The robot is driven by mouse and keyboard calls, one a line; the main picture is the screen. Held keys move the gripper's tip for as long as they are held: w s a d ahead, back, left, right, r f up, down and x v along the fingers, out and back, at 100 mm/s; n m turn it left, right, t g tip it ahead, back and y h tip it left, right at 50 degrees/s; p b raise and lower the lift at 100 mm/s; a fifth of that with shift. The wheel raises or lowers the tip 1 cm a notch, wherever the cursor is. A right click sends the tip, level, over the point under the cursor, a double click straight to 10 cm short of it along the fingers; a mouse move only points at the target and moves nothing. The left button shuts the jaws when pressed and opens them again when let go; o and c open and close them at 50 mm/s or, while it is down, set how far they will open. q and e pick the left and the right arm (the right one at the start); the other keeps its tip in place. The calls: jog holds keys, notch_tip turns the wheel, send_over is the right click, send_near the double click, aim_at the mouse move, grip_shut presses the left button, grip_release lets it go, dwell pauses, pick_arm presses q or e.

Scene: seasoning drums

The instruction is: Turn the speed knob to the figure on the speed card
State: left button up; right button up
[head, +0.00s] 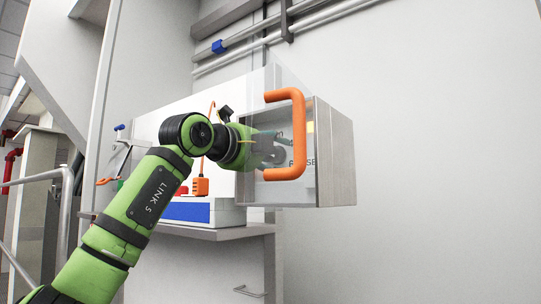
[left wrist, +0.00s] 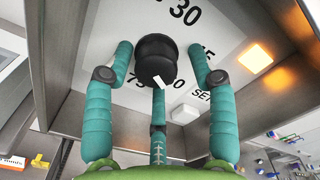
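The black speed knob (left wrist: 155,60) shows in the left wrist view on a pale dial plate (left wrist: 235,35). Its white pointer mark (left wrist: 163,83) is on the lower right side of the knob. A "30" is printed above it; other figures are partly hidden by the fingers. My left gripper (left wrist: 160,55) has teal fingers spread on both sides of the knob, with gaps, and a third finger below it. In the head view my left gripper (head: 268,150) reaches into the metal box (head: 335,155). I cannot make out a speed card. My right gripper is not in view.
A clear cover with an orange handle (head: 299,135) stands in front of the box. An amber lamp (left wrist: 257,55) and a small white button (left wrist: 185,114) sit on the plate. The box walls are close around the gripper. A white-and-blue unit (head: 190,211) stands left on a shelf.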

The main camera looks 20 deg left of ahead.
pick_arm(q)
jog(key=shift+s+a+r, duration=0.2)
jog(key=shift+s+a, duration=0.25)
jog(key=v, duration=1.1)
jog(key=shift+d+f, duration=0.2)
jog(key=shift+d, duration=0.05)
